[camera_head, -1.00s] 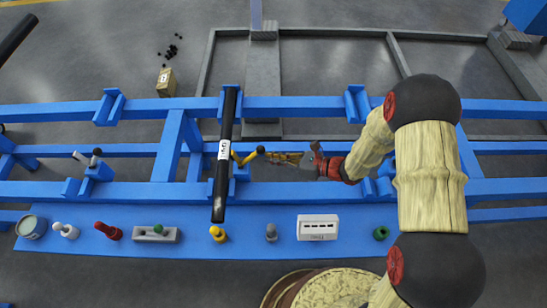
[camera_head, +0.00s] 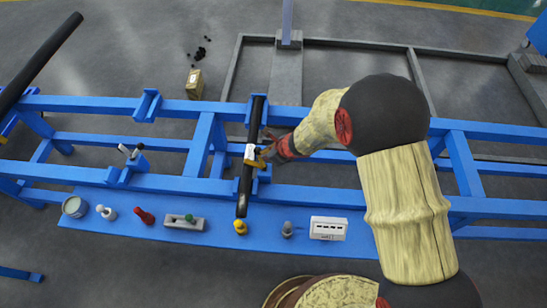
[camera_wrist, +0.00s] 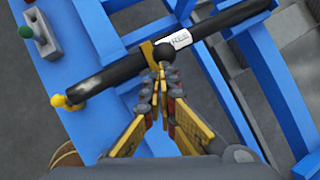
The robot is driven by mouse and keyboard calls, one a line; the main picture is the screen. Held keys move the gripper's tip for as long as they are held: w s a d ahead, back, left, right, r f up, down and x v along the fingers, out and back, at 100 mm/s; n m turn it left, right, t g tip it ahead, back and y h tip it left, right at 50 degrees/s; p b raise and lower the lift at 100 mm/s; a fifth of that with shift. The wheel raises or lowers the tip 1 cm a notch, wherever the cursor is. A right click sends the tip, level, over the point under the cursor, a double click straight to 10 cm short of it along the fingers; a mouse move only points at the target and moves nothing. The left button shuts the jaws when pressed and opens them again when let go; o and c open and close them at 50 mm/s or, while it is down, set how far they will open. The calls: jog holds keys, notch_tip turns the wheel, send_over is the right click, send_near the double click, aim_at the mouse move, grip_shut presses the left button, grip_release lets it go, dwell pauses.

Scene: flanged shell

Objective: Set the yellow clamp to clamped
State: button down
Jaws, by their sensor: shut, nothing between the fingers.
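The yellow clamp (camera_wrist: 148,50) sits by the black bar, next to its white label. Its black ball knob (camera_wrist: 165,53) is just beyond my fingertips in the wrist view. In the head view the clamp (camera_head: 262,164) is small and partly hidden by my gripper. My gripper (camera_wrist: 160,78) is shut and empty, its tips at or almost touching the knob; I cannot tell if they touch. In the head view my gripper (camera_head: 270,153) reaches in from the right, beside the bar. The black bar (camera_head: 246,187) lies across the blue frame.
The blue frame rails (camera_head: 330,108) run across the view. A second lever with dark and white knobs (camera_head: 130,151) is at left. A blue shelf (camera_head: 70,190) holds a yellow knob (camera_head: 240,227), a red knob (camera_head: 145,217) and a white block (camera_head: 328,228).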

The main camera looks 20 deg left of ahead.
jog(key=s+a+f+b, duration=0.1)
jog(key=a, duration=0.6)
jog(key=shift+s+a+f+b, duration=0.2)
jog(key=shift+s+f+b, duration=0.1)
jog(key=shift+s, duration=0.1)
dwell(0.3)
